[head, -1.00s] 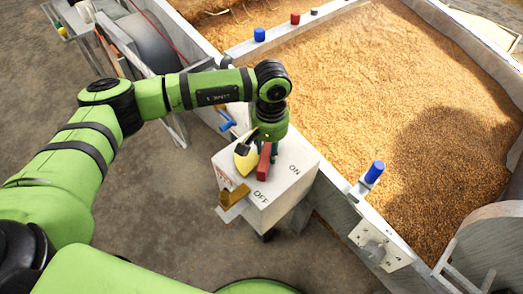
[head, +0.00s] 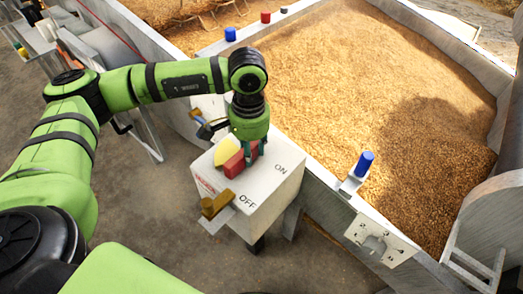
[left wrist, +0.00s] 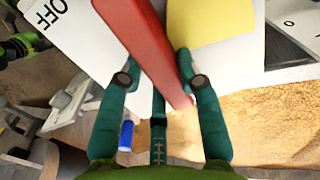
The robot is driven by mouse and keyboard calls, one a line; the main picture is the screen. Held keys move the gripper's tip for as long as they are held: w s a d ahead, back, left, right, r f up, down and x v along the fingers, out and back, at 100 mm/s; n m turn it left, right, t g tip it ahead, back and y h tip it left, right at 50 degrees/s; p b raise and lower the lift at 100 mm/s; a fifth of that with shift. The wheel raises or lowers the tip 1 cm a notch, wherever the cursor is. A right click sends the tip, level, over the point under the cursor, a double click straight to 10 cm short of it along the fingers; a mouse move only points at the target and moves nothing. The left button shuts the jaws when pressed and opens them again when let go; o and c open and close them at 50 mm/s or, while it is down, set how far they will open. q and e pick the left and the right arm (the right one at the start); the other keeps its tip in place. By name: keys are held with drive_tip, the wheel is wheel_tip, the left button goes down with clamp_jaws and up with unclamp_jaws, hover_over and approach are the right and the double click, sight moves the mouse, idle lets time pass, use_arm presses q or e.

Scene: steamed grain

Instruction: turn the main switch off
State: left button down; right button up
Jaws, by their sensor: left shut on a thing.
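The main switch is a red handle (head: 236,166) on top of a white box (head: 269,190) marked ON and OFF. A yellow piece (head: 227,152) sits beside the handle. My left gripper (head: 249,153) points down over the box, shut on the red handle. In the left wrist view the handle (left wrist: 140,38) runs diagonally between the two fingers (left wrist: 155,70). The OFF mark shows at top left there, and the yellow piece (left wrist: 208,22) lies on the other side. The handle's base is partly hidden. My right gripper is in neither view.
A brown-yellow bracket (head: 215,204) sticks out from the box's near side. Behind stands a metal trough wall (head: 322,190) around a large bed of grain (head: 370,80). A blue knob (head: 364,164) stands on the wall. Open floor lies in front.

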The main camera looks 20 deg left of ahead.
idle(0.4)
use_arm(q)
drive_tip(key=c, duration=0.8)
unclamp_jaws()
drive_tip(key=shift+c, duration=0.2)
wheel_tip(320, 180, up, 12)
